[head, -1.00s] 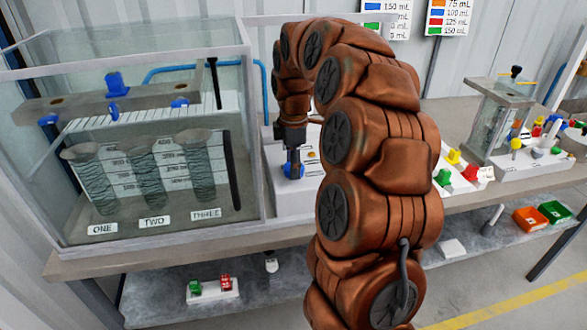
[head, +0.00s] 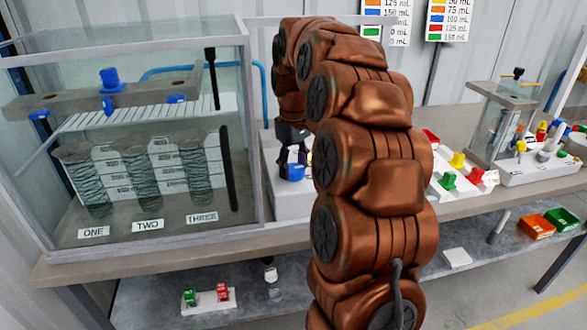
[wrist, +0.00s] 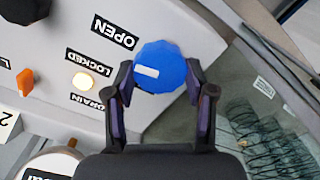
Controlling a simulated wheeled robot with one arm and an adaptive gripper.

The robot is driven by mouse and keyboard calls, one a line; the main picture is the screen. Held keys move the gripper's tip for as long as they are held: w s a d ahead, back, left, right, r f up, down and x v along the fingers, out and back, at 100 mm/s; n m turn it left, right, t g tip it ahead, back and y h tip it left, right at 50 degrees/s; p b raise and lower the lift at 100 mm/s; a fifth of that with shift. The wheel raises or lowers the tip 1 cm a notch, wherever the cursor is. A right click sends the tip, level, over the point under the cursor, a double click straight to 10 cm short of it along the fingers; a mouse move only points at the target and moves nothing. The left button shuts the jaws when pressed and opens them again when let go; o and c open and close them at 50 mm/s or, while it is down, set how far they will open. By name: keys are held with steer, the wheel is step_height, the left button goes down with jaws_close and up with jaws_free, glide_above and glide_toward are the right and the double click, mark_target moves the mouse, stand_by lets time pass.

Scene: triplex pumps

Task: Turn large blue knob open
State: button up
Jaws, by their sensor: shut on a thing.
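The large blue knob (wrist: 172,60) sits on a white panel in the wrist view, with a white mark on its face toward the left. It also shows in the head view (head: 292,173), left of my arm. The panel carries the labels OPEN (wrist: 113,35), LOCKED (wrist: 95,63) and DRAIN (wrist: 88,101) left of the knob. My gripper (wrist: 160,70) is shut on the knob, one finger on each side. In the head view my gripper (head: 292,152) reaches down onto the knob from above.
A glass tank (head: 255,130) with three cylinders stands left of the panel. A lit lamp (wrist: 84,81) and an orange knob (wrist: 25,82) are on the panel. Several coloured valves (head: 458,160) stand to the right. A lower shelf (head: 140,310) holds small blocks.

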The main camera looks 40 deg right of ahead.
mark_target(294, 168)
steer(key=shift+m, duration=0.7)
steer(key=o, duration=1.2)
steer(key=shift+c, duration=0.2)
steer(key=shift+r, duration=0.1)
steer(key=shift+r, duration=3.7)
